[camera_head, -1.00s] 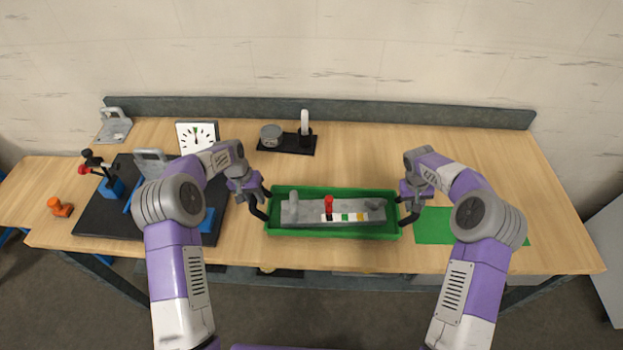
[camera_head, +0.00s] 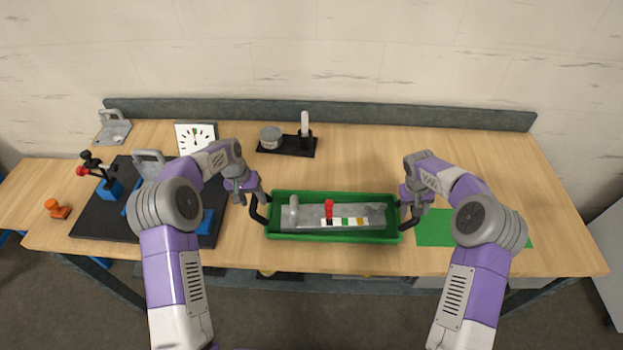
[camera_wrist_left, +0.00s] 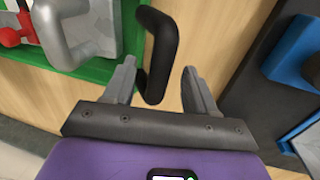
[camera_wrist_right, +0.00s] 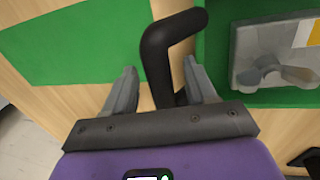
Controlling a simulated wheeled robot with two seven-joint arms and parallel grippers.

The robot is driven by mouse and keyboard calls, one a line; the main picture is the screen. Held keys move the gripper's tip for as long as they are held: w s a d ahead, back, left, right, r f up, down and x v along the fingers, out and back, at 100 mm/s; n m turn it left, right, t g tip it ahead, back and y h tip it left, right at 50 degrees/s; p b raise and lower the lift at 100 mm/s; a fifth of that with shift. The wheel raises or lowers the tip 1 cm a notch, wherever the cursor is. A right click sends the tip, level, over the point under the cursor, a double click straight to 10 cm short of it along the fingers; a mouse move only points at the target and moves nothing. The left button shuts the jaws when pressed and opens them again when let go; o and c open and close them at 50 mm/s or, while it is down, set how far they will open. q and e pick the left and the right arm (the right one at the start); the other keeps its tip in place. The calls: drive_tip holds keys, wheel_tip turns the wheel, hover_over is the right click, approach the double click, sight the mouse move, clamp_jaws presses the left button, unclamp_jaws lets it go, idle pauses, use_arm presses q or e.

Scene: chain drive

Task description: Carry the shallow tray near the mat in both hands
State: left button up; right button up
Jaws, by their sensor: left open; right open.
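The shallow green tray (camera_head: 335,238) lies on the table with a black handle at each end. It holds a grey part (camera_head: 300,222) with a red knob and coloured squares. The green mat (camera_head: 434,229) lies just right of the tray. My left gripper (camera_head: 257,200) is at the tray's left handle (camera_head: 262,213); in the left wrist view that handle (camera_wrist_left: 158,40) stands between the open fingers. My right gripper (camera_head: 409,210) is at the right handle; in the right wrist view that handle (camera_wrist_right: 160,45) stands between the open fingers. Neither is closed on its handle.
Left of the tray is a dark board (camera_head: 100,222) with blue blocks and a lever. A dial (camera_head: 196,139) and a black holder (camera_head: 287,147) with a grey round part and a white upright piece stand behind. An orange part (camera_head: 57,209) lies far left. The table's back right is clear.

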use_arm(q)
wheel_tip(320, 180, up, 10)
drive_tip(key=a, duration=0.2)
use_arm(e)
wheel_tip(320, 180, up, 12)
drive_tip(key=a, duration=0.2)
drive_tip(key=shift+a, duration=0.15)
use_arm(q)
drive_tip(key=shift+f, duration=0.15)
use_arm(e)
drive_tip(key=shift+f, duration=0.15)
